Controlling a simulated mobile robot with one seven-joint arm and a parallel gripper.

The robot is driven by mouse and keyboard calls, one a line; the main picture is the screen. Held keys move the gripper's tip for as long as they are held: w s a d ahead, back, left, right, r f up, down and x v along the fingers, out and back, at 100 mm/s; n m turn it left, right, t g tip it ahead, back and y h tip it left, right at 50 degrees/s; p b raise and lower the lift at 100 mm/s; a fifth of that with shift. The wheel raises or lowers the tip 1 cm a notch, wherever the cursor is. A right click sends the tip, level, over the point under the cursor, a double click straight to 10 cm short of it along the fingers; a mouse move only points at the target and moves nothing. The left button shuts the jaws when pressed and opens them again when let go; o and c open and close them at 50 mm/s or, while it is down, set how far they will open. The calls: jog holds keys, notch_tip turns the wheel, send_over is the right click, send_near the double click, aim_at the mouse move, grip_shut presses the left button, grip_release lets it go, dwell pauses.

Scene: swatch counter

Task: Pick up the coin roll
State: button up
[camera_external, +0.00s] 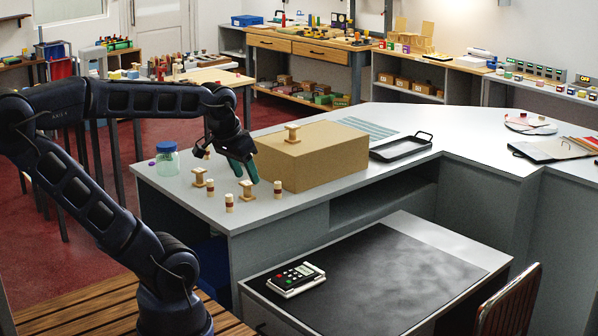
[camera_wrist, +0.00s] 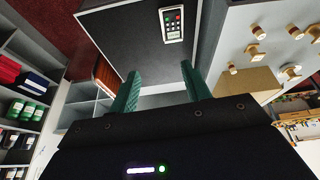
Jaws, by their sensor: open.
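Several small items stand on the grey counter (camera_external: 300,211). Three are pale upright cylinders with a dark red band: one at left (camera_external: 210,188), one at the front (camera_external: 229,203) and one at right (camera_external: 277,189). I take these as coin-roll shapes but cannot tell which is meant. Spool-like wooden pieces stand at left (camera_external: 199,177), between the cylinders (camera_external: 246,190) and on the cardboard box (camera_external: 292,133). My gripper (camera_external: 245,180), with green fingers, is open and empty above the counter, beside the box. The wrist view shows its spread fingers (camera_wrist: 160,80), with the small items off to the right.
The large cardboard box (camera_external: 325,160) stands close right of my gripper. A glass jar (camera_external: 167,160) stands at the counter's left edge. A black tray (camera_external: 400,147) lies farther right. A lower desk with a black mat (camera_external: 385,275) holds a card terminal (camera_external: 296,279).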

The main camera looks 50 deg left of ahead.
jog(key=w+a+n+g, duration=0.1)
jog(key=w+a+n, duration=0.4)
jog(key=w+a, duration=0.1)
jog(key=n+g, duration=0.3)
jog(key=n, duration=1.1)
send_near(229, 195)
jog(key=shift+d+f, duration=0.15)
jog(key=shift+d, duration=0.1)
jog(key=shift+a+f, duration=0.1)
jog(key=shift+f, duration=4.95)
grip_shut()
jog(key=shift+w+r, duration=0.1)
